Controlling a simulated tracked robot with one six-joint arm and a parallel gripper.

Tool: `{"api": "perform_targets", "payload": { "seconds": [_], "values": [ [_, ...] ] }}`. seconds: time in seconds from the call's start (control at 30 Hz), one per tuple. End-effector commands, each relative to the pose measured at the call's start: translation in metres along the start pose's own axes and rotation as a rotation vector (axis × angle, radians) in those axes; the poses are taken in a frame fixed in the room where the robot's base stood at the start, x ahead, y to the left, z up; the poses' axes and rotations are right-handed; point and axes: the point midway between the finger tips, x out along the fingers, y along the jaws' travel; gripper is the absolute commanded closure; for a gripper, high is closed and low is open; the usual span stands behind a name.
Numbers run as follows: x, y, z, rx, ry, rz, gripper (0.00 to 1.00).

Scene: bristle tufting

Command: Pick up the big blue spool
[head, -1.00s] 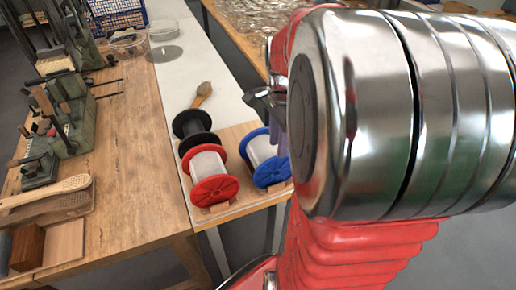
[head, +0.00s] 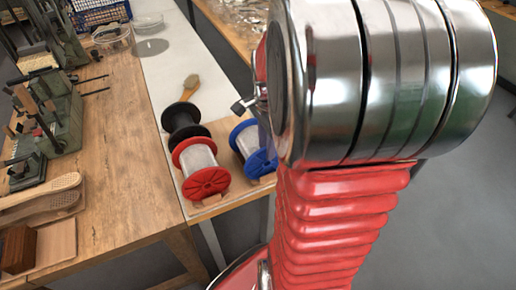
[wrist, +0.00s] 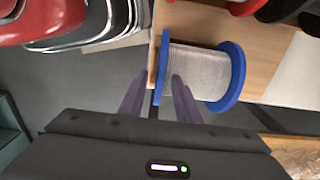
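The big blue spool (head: 245,140) lies on its side on a wooden rack at the bench's end, to the right of the red spool (head: 200,168). It has blue flanges and pale grey winding. My gripper (head: 252,104) is partly hidden behind my own arm in the head view, near the spool's far flange. There the right finger overlaps the edge of the blue spool (wrist: 196,72); the left finger is over the floor. Contact cannot be told.
A black spool (head: 186,121) stands behind the red one, with a brush (head: 191,86) beyond it. Tools and wooden blocks crowd the bench's left side. In the wrist view, the wooden rack (wrist: 270,60) extends beside the spool, with open floor on the other side.

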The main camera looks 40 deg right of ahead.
Motion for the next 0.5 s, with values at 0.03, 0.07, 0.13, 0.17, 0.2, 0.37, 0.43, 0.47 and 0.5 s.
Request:
{"api": "perform_targets", "payload": {
  "seconds": [0.03, 0.07, 0.13, 0.17, 0.2, 0.37, 0.43, 0.47, 0.5],
  "values": [
    [-0.0002, -0.0001, 0.0001, 0.000, 0.000, 0.000, 0.70],
    [-0.0002, -0.0001, 0.0001, 0.000, 0.000, 0.000, 0.70],
    [-0.0002, -0.0001, 0.0001, 0.000, 0.000, 0.000, 0.70],
    [-0.0002, -0.0001, 0.0001, 0.000, 0.000, 0.000, 0.70],
    [-0.0003, -0.0001, 0.0001, 0.000, 0.000, 0.000, 0.70],
    [-0.0003, -0.0001, 0.0002, -0.001, 0.000, 0.000, 0.77],
    [-0.0003, -0.0001, 0.0002, -0.001, 0.000, 0.000, 0.82],
    [-0.0003, -0.0001, 0.0003, -0.001, 0.000, 0.000, 0.84],
    [-0.0003, -0.0001, 0.0003, -0.001, 0.000, 0.000, 0.87]
  ]
}}
